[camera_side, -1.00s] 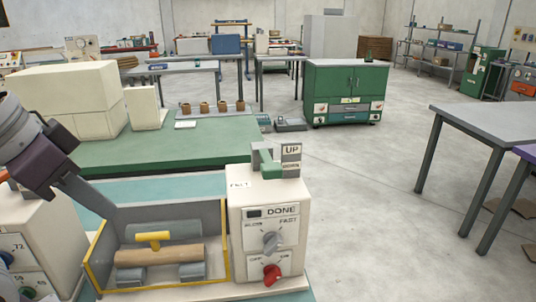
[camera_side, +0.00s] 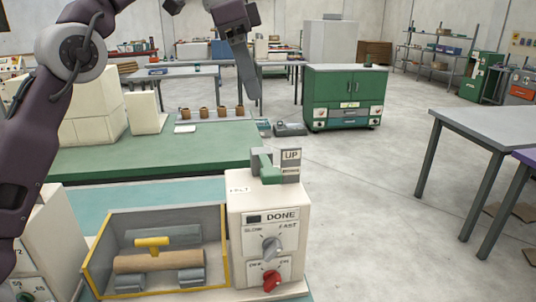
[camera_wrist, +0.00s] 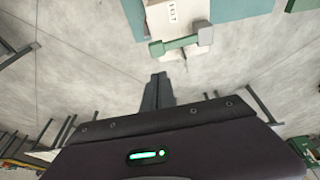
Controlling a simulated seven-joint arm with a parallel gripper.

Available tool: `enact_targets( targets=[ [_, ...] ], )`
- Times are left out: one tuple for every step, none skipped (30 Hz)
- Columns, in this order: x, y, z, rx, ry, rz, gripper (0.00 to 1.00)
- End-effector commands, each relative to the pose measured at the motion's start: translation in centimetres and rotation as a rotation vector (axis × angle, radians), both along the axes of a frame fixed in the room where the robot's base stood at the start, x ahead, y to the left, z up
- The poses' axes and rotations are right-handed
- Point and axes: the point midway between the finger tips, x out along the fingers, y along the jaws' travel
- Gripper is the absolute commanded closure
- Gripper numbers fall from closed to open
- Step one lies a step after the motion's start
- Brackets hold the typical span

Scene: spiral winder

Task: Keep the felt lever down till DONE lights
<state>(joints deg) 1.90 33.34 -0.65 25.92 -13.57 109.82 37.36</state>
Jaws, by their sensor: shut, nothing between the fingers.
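The felt lever (camera_side: 266,167) is a green handle on top of the white control box, beside a plate (camera_side: 291,155) marked UP over a second, lower word. I cannot tell surely whether it is up or down. In the wrist view the lever (camera_wrist: 180,44) lies beyond the fingertips, near the FELT label (camera_wrist: 173,12). My gripper (camera_side: 249,96) is shut and empty, pointing down above the lever and apart from it. In the wrist view its fingers (camera_wrist: 158,82) are together. The DONE window (camera_side: 254,219) is dark.
The box front carries a grey speed knob (camera_side: 271,248) and a red off/on knob (camera_side: 271,282). A yellow-edged guard (camera_side: 86,262) around a brown roll (camera_side: 158,261) stands left of it. A green bench (camera_side: 150,153) lies behind. The air around the lever is clear.

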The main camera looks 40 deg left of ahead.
Motion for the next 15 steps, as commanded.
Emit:
enact_targets(
  targets=[
    [0.0,0.0,0.0,0.000,0.000,0.000,1.00],
    [0.0,0.0,0.0,0.000,0.000,0.000,1.00],
    [0.0,0.0,0.0,0.001,0.000,0.001,1.00],
    [0.0,0.0,0.0,0.000,-0.001,0.001,1.00],
    [0.0,0.0,0.0,0.000,-0.001,0.001,1.00],
    [0.0,0.0,0.0,0.000,-0.001,0.002,1.00],
    [0.0,0.0,0.0,-0.001,0.000,0.002,1.00],
    [0.0,0.0,-0.1,0.000,0.001,0.003,1.00],
    [0.1,-0.1,-0.3,-0.002,0.002,0.002,1.00],
    [0.1,-0.1,-0.5,-0.003,0.002,0.003,1.00],
    [0.2,-0.2,-0.8,-0.003,0.002,0.003,1.00],
    [0.2,-0.3,-1.3,-0.003,0.003,0.003,1.00],
    [0.3,-0.4,-1.7,-0.003,0.004,0.003,1.00],
    [0.3,-0.5,-2.1,-0.001,0.003,0.003,1.00],
    [0.4,-0.7,-2.9,-0.001,0.004,0.003,1.00]
  ],
)
